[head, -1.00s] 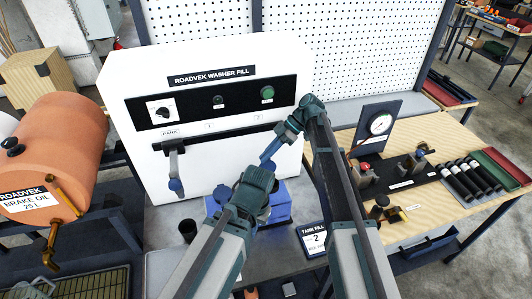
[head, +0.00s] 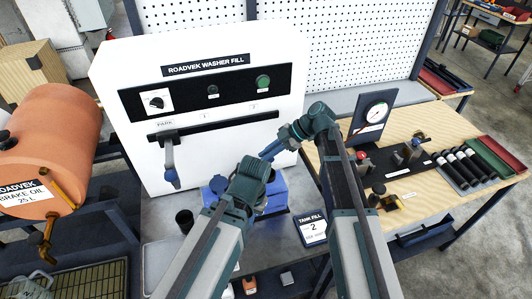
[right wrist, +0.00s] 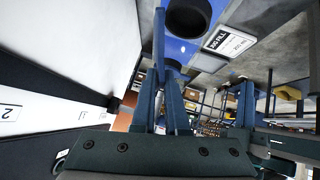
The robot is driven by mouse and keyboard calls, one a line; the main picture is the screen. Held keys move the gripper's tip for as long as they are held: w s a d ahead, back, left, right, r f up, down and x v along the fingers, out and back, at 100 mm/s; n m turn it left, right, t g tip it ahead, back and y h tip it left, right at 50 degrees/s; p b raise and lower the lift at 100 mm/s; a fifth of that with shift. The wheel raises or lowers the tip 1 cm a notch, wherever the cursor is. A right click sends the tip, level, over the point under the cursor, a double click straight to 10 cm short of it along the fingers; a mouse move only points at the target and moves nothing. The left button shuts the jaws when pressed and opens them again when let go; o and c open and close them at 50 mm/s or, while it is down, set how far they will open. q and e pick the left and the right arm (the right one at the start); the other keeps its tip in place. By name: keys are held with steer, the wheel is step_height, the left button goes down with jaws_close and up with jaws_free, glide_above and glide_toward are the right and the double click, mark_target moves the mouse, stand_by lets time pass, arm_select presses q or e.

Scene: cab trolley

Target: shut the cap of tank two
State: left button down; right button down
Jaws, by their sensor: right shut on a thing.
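A blue tank (head: 273,199) stands in front of the white washer fill unit, partly hidden by my left arm. It also shows in the right wrist view (right wrist: 178,45), with a dark round filler (right wrist: 172,65) close to my fingers. My right gripper (head: 271,152) reaches in above the tank, pointing down and left. In the right wrist view it is shut on a thin blue piece, apparently the cap of tank two (right wrist: 158,45), seen nearly edge-on. My left gripper's wrist (head: 249,178) is over the tank; its fingers are hidden.
The white unit (head: 205,95) has a lever with a blue handle (head: 170,165). A black cup (head: 184,220) stands left of the tank. An orange brake oil drum (head: 45,150) is at left. A wooden bench with a gauge (head: 376,113) is at right.

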steer(key=shift+s, duration=0.15)
steer(key=c, duration=1)
jaws_free()
steer(key=shift+d+r, duration=0.1)
steer(key=shift+d+r+p, duration=0.25)
steer(key=shift+r+p, duration=0.05)
steer(key=shift+p, duration=0.15)
steer(key=p+v, duration=0.8)
steer(key=v, duration=0.4)
steer(key=shift+d+r+p, duration=0.25)
steer(key=shift+d+p, duration=0.05)
